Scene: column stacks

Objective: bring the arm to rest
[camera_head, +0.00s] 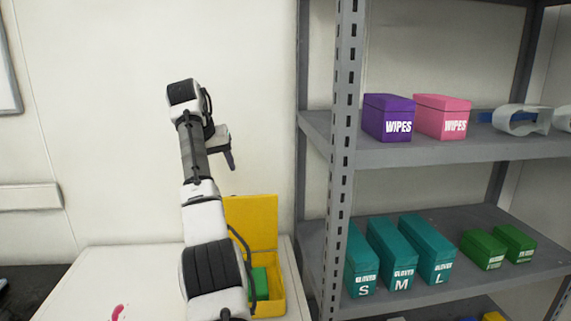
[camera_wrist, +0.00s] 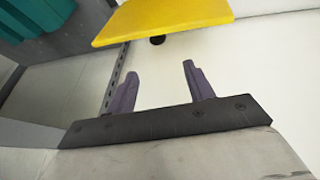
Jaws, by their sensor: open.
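My arm rises in the middle left of the head view, with my gripper (camera_head: 228,157) at its end. The gripper is in the air above the yellow box, beside the wall, and points downward. In the wrist view my gripper (camera_wrist: 158,85) shows two dark fingers standing well apart, with nothing between them. The fingers touch nothing that I can see.
A yellow box (camera_head: 252,213) with a raised back and a green item (camera_head: 260,283) inside stands on a white table (camera_head: 95,275). A grey shelf (camera_head: 440,153) at right holds purple wipes (camera_head: 388,118), pink wipes (camera_head: 442,117), teal glove boxes (camera_head: 403,255) and green boxes (camera_head: 497,246).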

